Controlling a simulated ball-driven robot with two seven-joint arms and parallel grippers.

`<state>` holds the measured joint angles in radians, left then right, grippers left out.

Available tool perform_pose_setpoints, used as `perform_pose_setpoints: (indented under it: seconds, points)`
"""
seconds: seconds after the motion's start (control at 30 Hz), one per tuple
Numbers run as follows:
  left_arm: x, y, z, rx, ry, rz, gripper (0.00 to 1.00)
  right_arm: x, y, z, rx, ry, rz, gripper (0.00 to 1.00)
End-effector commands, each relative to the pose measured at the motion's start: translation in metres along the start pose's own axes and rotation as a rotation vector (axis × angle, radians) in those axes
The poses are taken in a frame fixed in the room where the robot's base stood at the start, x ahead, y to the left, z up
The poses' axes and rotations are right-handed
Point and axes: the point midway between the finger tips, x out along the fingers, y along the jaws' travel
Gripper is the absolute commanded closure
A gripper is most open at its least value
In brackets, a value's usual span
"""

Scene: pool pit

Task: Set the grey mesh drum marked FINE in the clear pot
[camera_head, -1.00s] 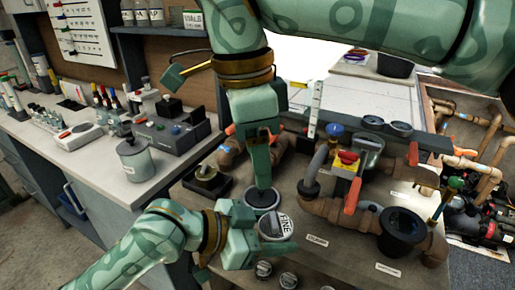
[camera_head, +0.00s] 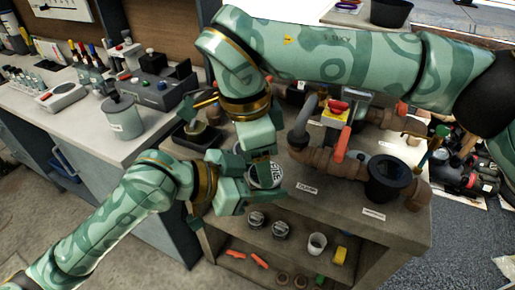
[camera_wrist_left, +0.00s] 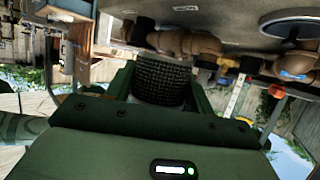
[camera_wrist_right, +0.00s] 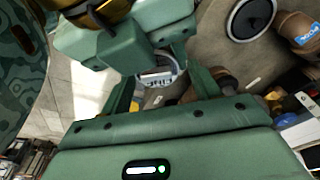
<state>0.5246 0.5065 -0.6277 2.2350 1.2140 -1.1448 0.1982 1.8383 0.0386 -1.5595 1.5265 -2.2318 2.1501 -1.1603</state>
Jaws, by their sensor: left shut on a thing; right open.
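The grey mesh drum (camera_head: 265,176), with a white marked top, is held in my left gripper (camera_head: 250,190); its dark mesh side shows in the left wrist view (camera_wrist_left: 160,82). The left gripper is shut on it near the bench's front edge. My right gripper (camera_head: 260,160) points down at the drum's far side, open; in the right wrist view the drum's top (camera_wrist_right: 158,78) shows between its fingers. I cannot tell whether they touch it. A dark-rimmed round pot (camera_head: 388,172) stands on the bench to the right; whether its wall is clear cannot be told.
Brown pipes (camera_head: 322,157) with a red-handled valve (camera_head: 342,143) stand behind and left of the pot. The shelf below holds small round-topped drums (camera_head: 280,229), a white cup (camera_head: 317,244) and a yellow block (camera_head: 340,255). A grey canister (camera_head: 122,118) stands on the left counter.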

Motion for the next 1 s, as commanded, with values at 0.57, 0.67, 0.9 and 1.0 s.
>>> perform_pose_setpoints:
  seconds: [0.57, 0.67, 0.9, 1.0]
  points:
    - [0.0, 0.001, 0.0, 0.0, 0.001, 0.003, 0.22, -0.001, -0.001, 0.0, 0.001, 0.0, -0.003, 0.87]
    - [0.0, 0.001, 0.0, 0.0, 0.0, 0.002, 0.22, -0.001, -0.001, 0.0, 0.0, 0.0, -0.002, 0.87]
    - [-0.022, -0.001, 0.001, 0.004, -0.003, -0.002, 0.22, -0.001, 0.0, 0.0, 0.0, 0.0, 0.0, 0.87]
    - [-0.045, -0.001, 0.002, 0.004, -0.005, -0.004, 0.22, -0.001, 0.0, 0.0, 0.0, -0.001, 0.0, 0.87]
